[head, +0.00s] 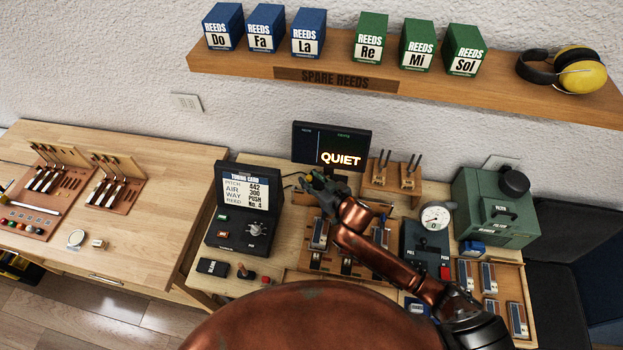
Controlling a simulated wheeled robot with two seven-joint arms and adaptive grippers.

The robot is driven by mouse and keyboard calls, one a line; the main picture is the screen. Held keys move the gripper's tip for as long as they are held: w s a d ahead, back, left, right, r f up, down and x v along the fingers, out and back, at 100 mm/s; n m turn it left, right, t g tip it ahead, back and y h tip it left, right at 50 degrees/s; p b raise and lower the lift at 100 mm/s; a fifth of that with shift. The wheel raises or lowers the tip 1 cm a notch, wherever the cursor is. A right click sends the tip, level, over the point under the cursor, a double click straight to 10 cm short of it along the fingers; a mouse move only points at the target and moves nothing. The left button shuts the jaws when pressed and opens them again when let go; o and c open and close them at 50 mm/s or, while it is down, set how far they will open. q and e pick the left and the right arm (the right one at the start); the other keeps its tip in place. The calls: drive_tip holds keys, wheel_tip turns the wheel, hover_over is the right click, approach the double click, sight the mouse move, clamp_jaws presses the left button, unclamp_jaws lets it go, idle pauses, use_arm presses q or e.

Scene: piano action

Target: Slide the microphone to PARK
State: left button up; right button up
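My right arm reaches in from the lower right, and its gripper (316,184) is over the back of the middle bench, just in front of the dark screen reading QUIET (332,147). The fingers point away to the upper left. I cannot tell whether they are open or shut, or whether they hold anything. I cannot make out the microphone; the gripper and arm cover that part of the bench. No PARK mark is readable. My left gripper is not in view.
A tuning card case (243,212) stands left of the gripper. A wooden block with tools (392,182), a round gauge (434,217) and a green machine (496,208) stand to the right. A shelf (235,63) with reed boxes hangs above.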

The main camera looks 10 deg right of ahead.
drive_tip(key=shift+c, duration=0.3)
clamp_jaws()
idle(0.4)
